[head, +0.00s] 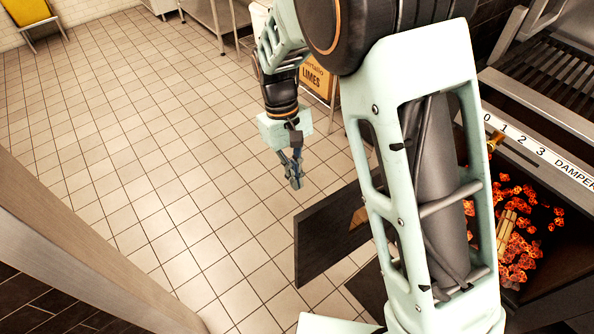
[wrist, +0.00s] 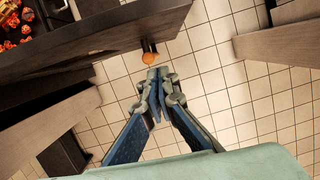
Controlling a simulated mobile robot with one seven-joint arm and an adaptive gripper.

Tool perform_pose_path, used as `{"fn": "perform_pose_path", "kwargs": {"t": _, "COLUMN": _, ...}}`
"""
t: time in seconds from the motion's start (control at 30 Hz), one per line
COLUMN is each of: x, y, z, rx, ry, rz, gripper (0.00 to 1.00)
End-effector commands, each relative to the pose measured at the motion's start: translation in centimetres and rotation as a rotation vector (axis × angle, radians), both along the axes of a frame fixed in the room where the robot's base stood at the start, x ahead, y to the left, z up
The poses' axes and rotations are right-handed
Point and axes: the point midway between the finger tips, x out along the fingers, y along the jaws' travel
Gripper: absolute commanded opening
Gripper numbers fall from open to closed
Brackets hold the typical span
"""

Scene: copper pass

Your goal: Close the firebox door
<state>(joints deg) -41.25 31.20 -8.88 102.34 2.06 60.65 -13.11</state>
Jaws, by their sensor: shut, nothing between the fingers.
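The firebox door (head: 322,238) is a dark flat panel that stands open, swung out over the tiled floor from the firebox. In the wrist view the door (wrist: 95,38) crosses the upper left, with a short dark-stemmed, orange-tipped handle (wrist: 150,58) on its near side. The firebox opening (head: 535,225) at the right of the head view holds glowing coals. My gripper (head: 296,183) is shut and empty, above and beside the door's free end. Its tips (wrist: 157,75) appear just below the handle in the wrist view; I cannot tell whether they touch. My arm hides the hinge side.
A grill grate (head: 550,75) and a numbered damper scale (head: 545,155) sit above the firebox. An orange sign (head: 316,78) and a metal table (head: 212,15) stand behind my arm. A wooden-edged counter (head: 60,235) is at lower left. The tiled floor (head: 150,130) between is clear.

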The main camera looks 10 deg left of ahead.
Motion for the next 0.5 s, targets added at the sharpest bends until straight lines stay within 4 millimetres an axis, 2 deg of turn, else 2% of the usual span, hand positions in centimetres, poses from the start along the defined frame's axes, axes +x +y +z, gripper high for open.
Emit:
{"fn": "perform_pose_path", "kwargs": {"t": 0.1, "x": -0.6, "y": -0.5, "z": -2.9, "rx": -0.004, "ry": 0.004, "rz": 0.000, "gripper": 0.00}}
{"fn": "perform_pose_path", "kwargs": {"t": 0.27, "x": -1.2, "y": -1.1, "z": -6.1, "rx": -0.003, "ry": 0.001, "rz": 0.000, "gripper": 0.00}}
{"fn": "perform_pose_path", "kwargs": {"t": 0.5, "x": -3.2, "y": -3.2, "z": -5.6, "rx": 0.000, "ry": -0.002, "rz": -0.001, "gripper": 0.00}}
